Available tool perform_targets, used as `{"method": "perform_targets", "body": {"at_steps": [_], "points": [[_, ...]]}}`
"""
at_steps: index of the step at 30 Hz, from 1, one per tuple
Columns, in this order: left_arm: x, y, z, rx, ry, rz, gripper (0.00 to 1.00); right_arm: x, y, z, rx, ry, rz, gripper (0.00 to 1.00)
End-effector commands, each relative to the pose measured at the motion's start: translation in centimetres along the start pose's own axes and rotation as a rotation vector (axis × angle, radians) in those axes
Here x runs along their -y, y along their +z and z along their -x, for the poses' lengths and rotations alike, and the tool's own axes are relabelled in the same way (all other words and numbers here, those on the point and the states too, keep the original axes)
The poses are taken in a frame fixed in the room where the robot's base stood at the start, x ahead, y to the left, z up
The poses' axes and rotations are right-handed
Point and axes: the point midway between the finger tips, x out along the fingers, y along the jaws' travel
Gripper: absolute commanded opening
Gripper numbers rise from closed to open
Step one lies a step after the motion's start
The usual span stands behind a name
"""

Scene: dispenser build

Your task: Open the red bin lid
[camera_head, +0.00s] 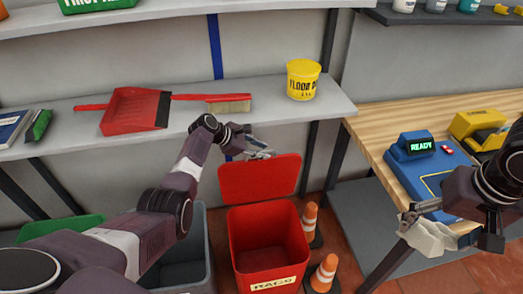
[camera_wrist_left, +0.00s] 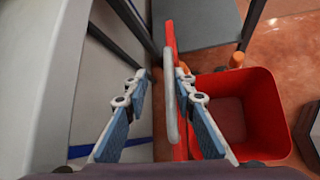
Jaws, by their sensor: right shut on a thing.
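The red bin (camera_head: 268,262) stands on the floor with its mouth open, empty inside as far as I can see. Its red lid (camera_head: 258,180) stands raised at the back of the bin, roughly upright. In the left wrist view the lid (camera_wrist_left: 172,50) shows edge-on between my fingers, with a pale grey piece on its face, close to the right-hand finger. My left gripper (camera_head: 258,152) is at the lid's top edge, with its fingers spread. My right gripper (camera_head: 410,216) is at the right by the workbench, shut on a pale crumpled thing (camera_head: 432,238).
Grey bin (camera_head: 205,255) and green lid (camera_head: 60,229) are left of the red bin. Orange cones (camera_head: 325,270) stand at its right. The shelf (camera_head: 350,108) above holds a red dustpan (camera_head: 133,108), a brush and a yellow tub (camera_head: 303,80). A blue device (camera_head: 412,148) sits on the workbench.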

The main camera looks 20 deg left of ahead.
Motion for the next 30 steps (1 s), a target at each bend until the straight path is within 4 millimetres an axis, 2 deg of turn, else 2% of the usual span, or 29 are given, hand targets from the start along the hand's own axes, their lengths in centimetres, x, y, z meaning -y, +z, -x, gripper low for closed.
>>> {"method": "perform_targets", "body": {"at_steps": [8,14,17,30], "points": [[0.0,0.0,0.1,0.001,0.001,0.0,0.26,0.0,0.0,0.0,0.0,0.0,0.0,0.56],[-0.1,0.0,1.3,0.001,0.003,0.0,0.26,0.0,0.0,0.0,0.0,0.0,0.0,0.56],[-0.1,0.0,2.5,0.0,0.003,-0.001,0.26,0.0,0.0,0.0,0.0,0.0,0.0,0.56],[-0.1,-0.1,10.3,-0.001,0.003,-0.001,0.26,0.0,0.0,0.0,0.0,0.0,0.0,0.56]]}}
